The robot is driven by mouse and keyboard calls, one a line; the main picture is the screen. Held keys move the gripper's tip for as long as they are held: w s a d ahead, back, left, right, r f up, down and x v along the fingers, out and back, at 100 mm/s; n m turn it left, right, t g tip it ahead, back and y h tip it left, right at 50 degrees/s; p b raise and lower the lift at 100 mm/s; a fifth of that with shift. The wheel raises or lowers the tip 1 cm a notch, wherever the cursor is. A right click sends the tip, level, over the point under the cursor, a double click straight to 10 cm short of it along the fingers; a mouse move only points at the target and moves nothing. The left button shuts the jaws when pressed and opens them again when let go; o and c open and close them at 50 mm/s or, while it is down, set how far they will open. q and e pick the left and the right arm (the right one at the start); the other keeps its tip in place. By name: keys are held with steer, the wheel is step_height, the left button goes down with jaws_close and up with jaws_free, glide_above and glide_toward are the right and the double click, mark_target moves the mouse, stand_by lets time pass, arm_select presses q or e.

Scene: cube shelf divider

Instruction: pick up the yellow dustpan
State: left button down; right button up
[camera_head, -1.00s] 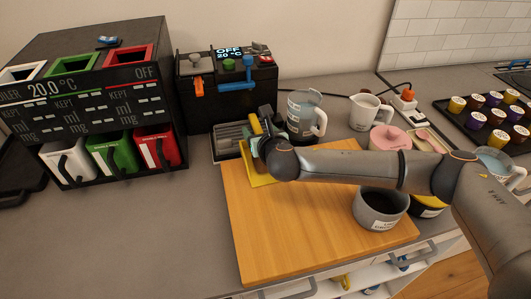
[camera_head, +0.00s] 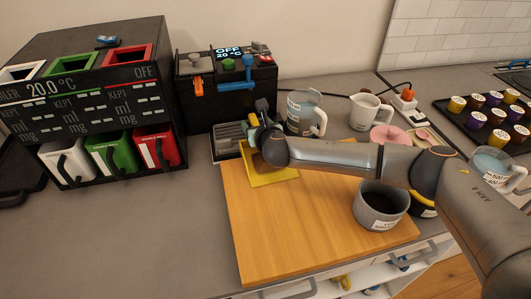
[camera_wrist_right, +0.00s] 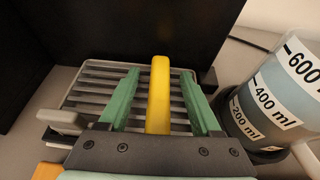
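The yellow dustpan (camera_head: 272,177) lies at the back left of the wooden board, partly hidden by my right wrist in the head view. Its upright yellow handle (camera_wrist_right: 159,97) shows in the right wrist view. My right gripper (camera_wrist_right: 158,76) has green fingers, one on each side of this handle, with a visible gap on both sides. It is open and holds nothing. In the head view the right gripper (camera_head: 258,117) is at the back edge of the board, and my wrist hides part of it. My left gripper is not in view.
The grey slotted drip tray (camera_head: 228,141) of the black machine (camera_head: 205,105) is just behind the gripper. A measuring jug (camera_head: 300,113) stands close on the right. A grey cup (camera_head: 378,207) stands on the wooden board (camera_head: 290,240), whose front part is clear.

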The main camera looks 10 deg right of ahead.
jaws_close()
stand_by(0.3)
stand_by(0.4)
